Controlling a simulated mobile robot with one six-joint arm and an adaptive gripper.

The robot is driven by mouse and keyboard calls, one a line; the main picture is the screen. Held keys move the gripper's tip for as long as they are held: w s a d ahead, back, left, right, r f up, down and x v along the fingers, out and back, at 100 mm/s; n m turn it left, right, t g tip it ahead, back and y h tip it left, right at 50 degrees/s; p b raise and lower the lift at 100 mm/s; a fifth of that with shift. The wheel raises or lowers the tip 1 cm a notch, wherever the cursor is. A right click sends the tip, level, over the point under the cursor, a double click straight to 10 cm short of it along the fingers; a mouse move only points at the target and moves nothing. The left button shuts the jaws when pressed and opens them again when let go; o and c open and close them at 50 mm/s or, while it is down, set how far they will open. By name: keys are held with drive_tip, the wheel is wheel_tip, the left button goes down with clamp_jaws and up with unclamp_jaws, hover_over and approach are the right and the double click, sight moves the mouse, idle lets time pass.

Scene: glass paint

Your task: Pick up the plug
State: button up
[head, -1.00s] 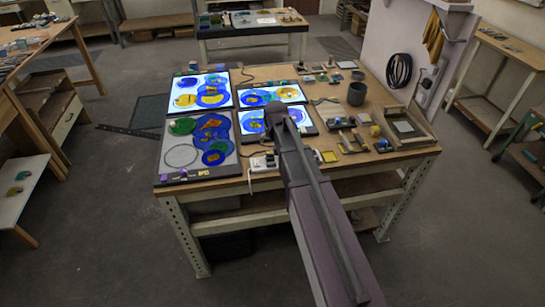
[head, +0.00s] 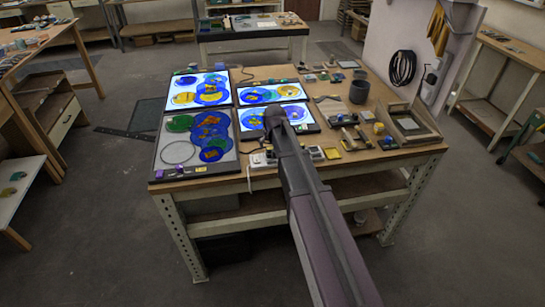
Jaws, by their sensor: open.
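A white power strip (head: 259,158) lies along the front edge of the worktable, just left of my arm. A pale cord hangs from its left end over the table edge. More of a white block (head: 317,153) shows just right of my arm. I cannot make out a separate plug; it may be one of the small shapes on the strip or be hidden behind my arm. My arm reaches from the bottom of the view over the table, its far joint above the lit panels. My gripper is hidden behind the arm.
Lit glass panels with blue and yellow discs (head: 205,90) cover the table's left half. A dark cup (head: 359,91), a wooden frame (head: 411,124) and several small tools and blocks crowd the right.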

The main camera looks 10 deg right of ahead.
sight(270, 149)
drive_tip(key=shift+w+f, duration=0.15)
drive_tip(key=shift+f, duration=0.2)
drive_tip(key=shift+f+b, duration=0.15)
drive_tip(key=shift+b, duration=0.15)
drive_tip(key=shift+b+x, duration=2.3)
drive_tip(key=shift+x, duration=0.2)
drive_tip(key=shift+d, duration=0.1)
clamp_jaws()
